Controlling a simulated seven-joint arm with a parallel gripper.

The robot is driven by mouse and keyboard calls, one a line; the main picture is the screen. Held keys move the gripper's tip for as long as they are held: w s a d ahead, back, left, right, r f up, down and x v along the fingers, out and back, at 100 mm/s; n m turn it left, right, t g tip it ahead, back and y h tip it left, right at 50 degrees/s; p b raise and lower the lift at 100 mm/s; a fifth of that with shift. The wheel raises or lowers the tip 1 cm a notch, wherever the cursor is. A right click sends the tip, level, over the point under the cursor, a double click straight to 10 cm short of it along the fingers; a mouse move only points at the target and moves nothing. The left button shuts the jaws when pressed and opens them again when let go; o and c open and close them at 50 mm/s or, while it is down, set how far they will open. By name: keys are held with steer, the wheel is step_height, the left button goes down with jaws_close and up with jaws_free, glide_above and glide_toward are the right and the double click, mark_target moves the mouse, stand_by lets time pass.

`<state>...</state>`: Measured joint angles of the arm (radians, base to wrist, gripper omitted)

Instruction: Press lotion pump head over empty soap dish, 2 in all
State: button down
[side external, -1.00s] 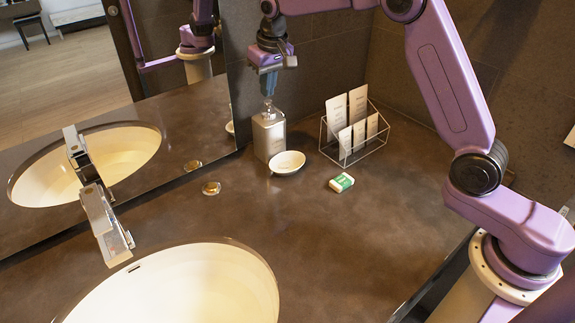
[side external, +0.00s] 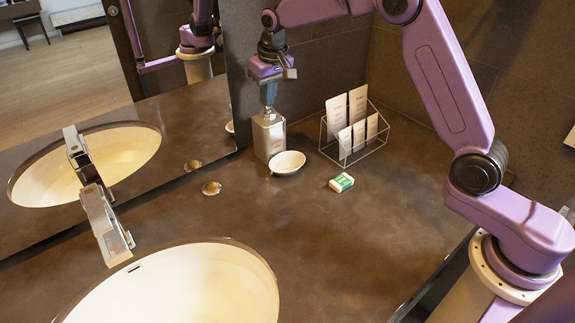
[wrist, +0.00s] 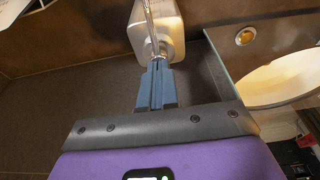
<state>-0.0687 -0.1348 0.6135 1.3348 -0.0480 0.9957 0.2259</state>
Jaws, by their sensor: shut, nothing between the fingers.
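The lotion bottle (side external: 268,136) is a grey upright block with a metallic pump head at its top, standing at the back by the mirror. The white soap dish (side external: 288,163) is empty and sits just in front of it. My gripper (side external: 270,102) is shut and points down at the pump head, its tips at or just above it; I cannot tell if they touch. In the wrist view the shut blue fingers (wrist: 157,66) meet the base of the shiny pump spout (wrist: 151,25), with the bottle (wrist: 165,27) behind. The dish is not visible there.
A wire rack (side external: 354,135) with cards stands right of the dish. A green-and-white soap box (side external: 341,182) lies in front of it. The sink (side external: 180,290), the faucet (side external: 105,225) and a small round metal fitting (side external: 211,188) are to the left. The counter's middle is clear.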

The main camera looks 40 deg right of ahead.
stand_by(0.3)
steer(key=shift+w+v, duration=0.25)
steer(key=shift+v, duration=0.95)
steer(key=shift+r, duration=0.15)
steer(key=v, duration=0.3)
steer(key=w+v, duration=0.1)
steer(key=v, duration=0.1)
steer(key=shift+r, duration=0.55)
